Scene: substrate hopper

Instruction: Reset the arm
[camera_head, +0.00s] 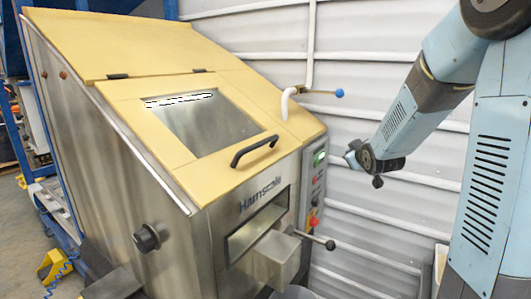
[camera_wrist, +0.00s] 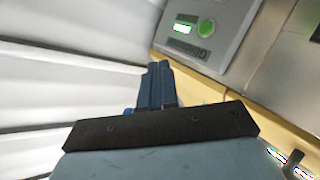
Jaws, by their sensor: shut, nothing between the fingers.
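My arm, pale blue-grey with dark joints, reaches in from the right in the head view. Its dark end with my gripper (camera_head: 352,155) is in the air to the right of the hopper machine (camera_head: 95,140), in front of the white ribbed wall. The panel also shows in the head view (camera_head: 314,185).
The hopper's yellow lid (camera_head: 215,165) is closed, with a black handle (camera_head: 253,151). A lever with a blue knob (camera_head: 339,93) and a lower black-knobbed lever (camera_head: 330,244) jut out towards my arm. The white wall (camera_head: 370,40) stands behind.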

